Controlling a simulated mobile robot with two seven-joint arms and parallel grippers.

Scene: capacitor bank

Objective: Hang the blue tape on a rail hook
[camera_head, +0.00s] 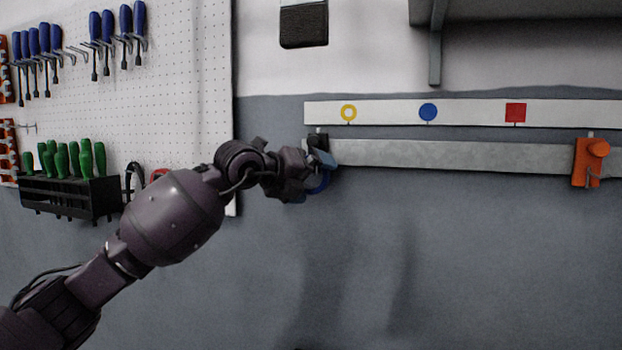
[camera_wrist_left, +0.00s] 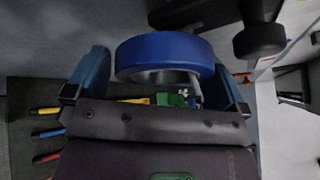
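The blue tape (camera_wrist_left: 165,55) is a roll that nearly fills the space between the fingers of my left gripper (camera_wrist_left: 160,75) in the left wrist view. The gripper looks shut on it across its width. In the head view, a blue arc of the tape (camera_head: 321,184) shows below the left gripper (camera_head: 322,160), at the left end of the grey rail (camera_head: 450,155). A black fitting (camera_head: 317,139) at this rail end is mostly hidden by the gripper. I cannot tell whether the tape touches a hook. My right gripper is out of view.
A white strip above the rail carries a yellow ring (camera_head: 348,113), a blue disc (camera_head: 428,112) and a red square (camera_head: 516,113). An orange hook fitting (camera_head: 590,162) sits at the rail's right. A pegboard (camera_head: 180,90) with screwdrivers hangs left. The wall below the rail is clear.

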